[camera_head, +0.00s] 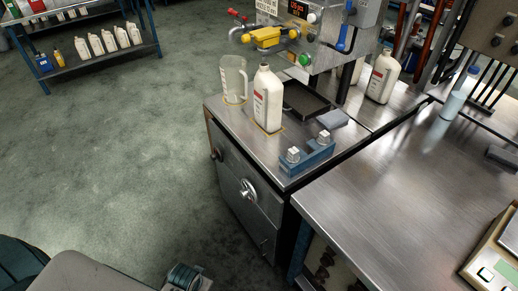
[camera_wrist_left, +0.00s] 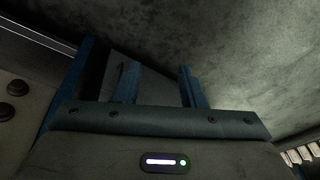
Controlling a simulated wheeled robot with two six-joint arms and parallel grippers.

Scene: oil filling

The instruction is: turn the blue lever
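The blue lever (camera_head: 342,38) hangs from the right side of the filling machine (camera_head: 315,50), at the top of the head view. It points downward with its lower end free. My left gripper is low in the wrist view, with its two blue fingers apart and nothing between them (camera_wrist_left: 160,82). In the head view, only parts of my left arm show along the bottom edge, far below and left of the lever. No gripper is near the lever. The lever is not visible in the wrist view. My right gripper is not in view.
A yellow handle (camera_head: 266,38) sits left of the lever. Below stand a clear jug (camera_head: 234,80), a white bottle (camera_head: 268,100) and a blue two-knob block (camera_head: 307,157) on the metal cabinet (camera_head: 241,120). Another white bottle (camera_head: 383,78) stands right. The steel table (camera_head: 390,190) is largely clear.

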